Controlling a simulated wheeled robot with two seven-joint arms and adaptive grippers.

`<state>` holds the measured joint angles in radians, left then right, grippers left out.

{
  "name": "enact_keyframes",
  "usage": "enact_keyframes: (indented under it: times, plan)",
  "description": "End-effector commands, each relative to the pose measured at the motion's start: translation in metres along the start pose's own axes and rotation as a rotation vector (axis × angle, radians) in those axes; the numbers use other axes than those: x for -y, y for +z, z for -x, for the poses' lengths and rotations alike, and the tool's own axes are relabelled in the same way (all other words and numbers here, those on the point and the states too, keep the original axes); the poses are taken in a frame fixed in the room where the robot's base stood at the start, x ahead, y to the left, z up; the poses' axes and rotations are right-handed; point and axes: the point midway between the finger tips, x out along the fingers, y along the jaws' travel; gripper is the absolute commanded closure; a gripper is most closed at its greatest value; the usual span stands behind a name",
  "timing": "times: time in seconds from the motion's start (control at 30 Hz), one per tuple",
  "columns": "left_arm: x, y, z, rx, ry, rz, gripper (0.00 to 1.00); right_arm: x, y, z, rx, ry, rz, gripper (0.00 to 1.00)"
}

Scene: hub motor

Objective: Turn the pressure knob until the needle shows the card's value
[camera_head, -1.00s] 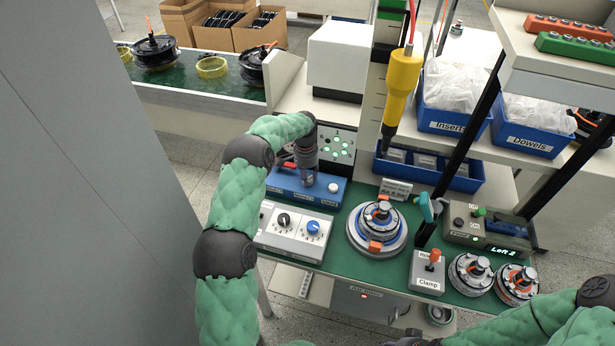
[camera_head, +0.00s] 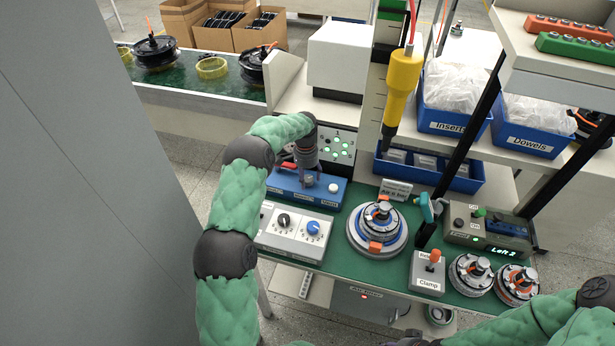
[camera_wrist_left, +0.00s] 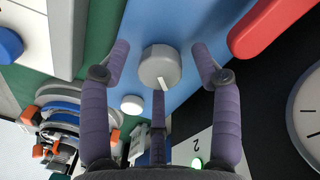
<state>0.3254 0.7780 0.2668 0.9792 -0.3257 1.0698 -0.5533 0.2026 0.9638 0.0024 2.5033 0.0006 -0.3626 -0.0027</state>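The pressure knob is a grey, faceted knob (camera_wrist_left: 160,67) with a white pointer line, on a blue box (camera_head: 331,194) with a red lever. My left gripper (camera_head: 308,180) is above this box. In the left wrist view its purple fingers (camera_wrist_left: 160,50) are spread on both sides of the knob, with gaps, holding nothing. A white round gauge (camera_wrist_left: 310,115) is cut off at the right edge of that view; I cannot make out its needle. My right gripper is not in view.
A white box with black and blue knobs (camera_head: 296,232) stands in front of the blue box. To the right are a round motor fixture (camera_head: 377,228), a clamp switch box (camera_head: 428,272) and a yellow hanging tool (camera_head: 402,85). A panel with green lights (camera_head: 337,146) is behind.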

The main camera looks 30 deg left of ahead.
Motion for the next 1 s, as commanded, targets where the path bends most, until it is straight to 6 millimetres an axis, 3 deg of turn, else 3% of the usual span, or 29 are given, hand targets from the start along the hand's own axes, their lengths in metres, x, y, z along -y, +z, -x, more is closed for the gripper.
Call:
enact_keyframes:
  times: [0.37,0.8,1.0]
  plan:
    - [0.001,-0.001,0.011,-0.003,-0.002,0.001,0.36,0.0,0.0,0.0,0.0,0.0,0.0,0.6]
    - [0.001,-0.001,0.091,-0.004,-0.003,0.0,0.36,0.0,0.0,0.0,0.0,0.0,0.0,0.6]
    - [0.0,-0.001,0.113,-0.001,0.0,-0.001,0.36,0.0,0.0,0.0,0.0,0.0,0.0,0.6]
